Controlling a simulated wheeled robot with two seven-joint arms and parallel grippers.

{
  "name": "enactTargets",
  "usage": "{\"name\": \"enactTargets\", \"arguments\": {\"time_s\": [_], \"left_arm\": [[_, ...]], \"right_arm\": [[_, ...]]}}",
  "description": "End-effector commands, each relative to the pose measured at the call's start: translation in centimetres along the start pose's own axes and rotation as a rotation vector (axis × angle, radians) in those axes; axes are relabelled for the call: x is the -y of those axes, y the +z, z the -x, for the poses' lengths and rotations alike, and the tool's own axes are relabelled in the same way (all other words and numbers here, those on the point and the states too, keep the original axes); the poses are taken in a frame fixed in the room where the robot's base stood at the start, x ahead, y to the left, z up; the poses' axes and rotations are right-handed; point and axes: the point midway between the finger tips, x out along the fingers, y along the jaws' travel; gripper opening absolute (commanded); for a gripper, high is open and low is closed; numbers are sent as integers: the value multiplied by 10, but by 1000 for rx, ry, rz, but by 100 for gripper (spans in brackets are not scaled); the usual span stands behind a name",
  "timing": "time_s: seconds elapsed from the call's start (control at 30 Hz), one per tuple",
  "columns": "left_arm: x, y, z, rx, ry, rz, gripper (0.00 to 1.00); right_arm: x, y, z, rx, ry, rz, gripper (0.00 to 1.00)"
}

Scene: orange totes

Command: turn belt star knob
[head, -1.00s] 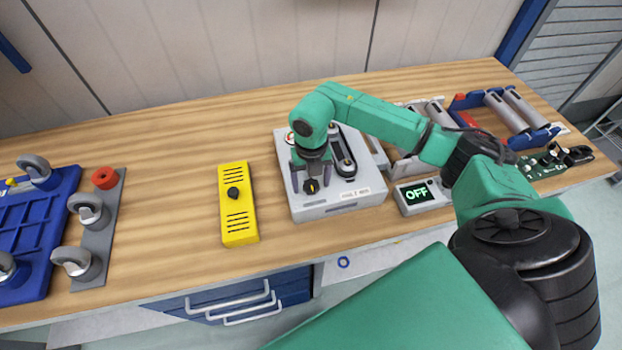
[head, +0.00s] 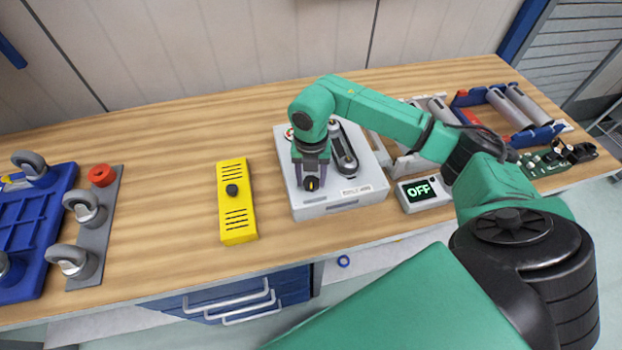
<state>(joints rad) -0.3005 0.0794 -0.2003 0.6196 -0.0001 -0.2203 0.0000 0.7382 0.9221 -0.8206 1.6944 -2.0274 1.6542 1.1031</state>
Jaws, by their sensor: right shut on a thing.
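A light grey belt unit (head: 338,208) sits on the wooden bench, with a black belt loop (head: 344,150) on its top. A small black star knob (head: 312,184) with a yellow mark is on the unit's front left. My right gripper (head: 311,178) points down over the unit and is shut on the star knob, its fingers on either side. The gripper partly hides the knob and the unit's top left. My left gripper is not in view.
A yellow box (head: 237,205) with a black knob stands left of the unit. A display reading OFF (head: 422,193) stands right of it. A blue roller frame (head: 508,110) and a green circuit board (head: 545,162) lie further right. Caster wheels (head: 85,207) stand at left.

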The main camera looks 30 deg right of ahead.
Motion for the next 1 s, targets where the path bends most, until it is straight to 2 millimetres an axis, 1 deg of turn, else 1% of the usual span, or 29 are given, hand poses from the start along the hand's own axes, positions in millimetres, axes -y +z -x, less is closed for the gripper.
{"name": "enactTargets", "arguments": {"time_s": [0.03, 0.2, 0.7, 1.0], "left_arm": [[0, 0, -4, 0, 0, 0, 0], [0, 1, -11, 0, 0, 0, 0], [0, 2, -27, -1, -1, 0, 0], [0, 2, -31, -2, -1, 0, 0]], "right_arm": [[0, 1, -1, 3, 3, -40, 0], [0, 1, -1, 3, 3, -202, 0], [0, 2, 1, 4, 5, -665, 0], [0, 2, 2, 4, 5, -858, 0]]}}
